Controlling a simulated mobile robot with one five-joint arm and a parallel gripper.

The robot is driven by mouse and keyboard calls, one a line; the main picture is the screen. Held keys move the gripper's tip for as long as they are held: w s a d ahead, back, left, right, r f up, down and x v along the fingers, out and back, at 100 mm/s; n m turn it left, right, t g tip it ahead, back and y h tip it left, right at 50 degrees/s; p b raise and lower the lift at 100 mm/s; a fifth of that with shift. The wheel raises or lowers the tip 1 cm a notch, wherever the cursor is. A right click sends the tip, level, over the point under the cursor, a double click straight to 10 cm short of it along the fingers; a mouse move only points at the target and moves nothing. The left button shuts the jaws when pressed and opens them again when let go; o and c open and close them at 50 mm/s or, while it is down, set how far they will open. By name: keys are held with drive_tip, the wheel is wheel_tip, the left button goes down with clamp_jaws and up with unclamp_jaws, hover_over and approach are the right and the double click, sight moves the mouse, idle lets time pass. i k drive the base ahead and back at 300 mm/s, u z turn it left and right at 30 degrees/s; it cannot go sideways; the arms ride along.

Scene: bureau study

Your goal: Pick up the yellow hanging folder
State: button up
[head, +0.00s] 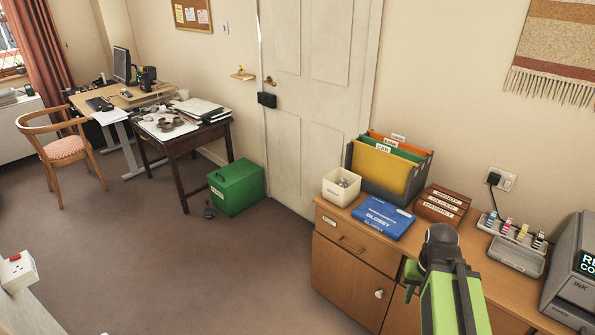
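The yellow hanging folder (381,168) stands upright at the front of a dark grey file box (417,178) on the wooden cabinet at right. It has a white label tab on top that seems to read "CAR". A green folder (398,152) and an orange folder (400,142) stand behind it in the same box. My green and dark grey arm reaches up from the bottom right, and my gripper (411,277) shows only in part beside it, in front of the cabinet. It is well apart from the yellow folder. Its fingers are not clear enough to tell open from shut.
On the cabinet top (440,236), a white bin (340,188), a blue glossy paper pack (383,217) and brown labelled boxes (442,204) surround the file box. An ink tray (516,255) and printer (575,270) stand at right.

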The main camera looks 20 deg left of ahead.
sight(377, 165)
drive_tip(key=u, duration=0.35)
drive_tip(key=k, duration=0.95)
drive_tip(key=z, duration=0.15)
drive_tip(key=i, duration=0.95)
drive_tip(key=u, duration=0.5)
drive_tip(key=i, duration=1.15)
drive_tip(key=u, duration=0.6)
drive_tip(key=i, duration=0.8)
drive_tip(key=u, duration=0.25)
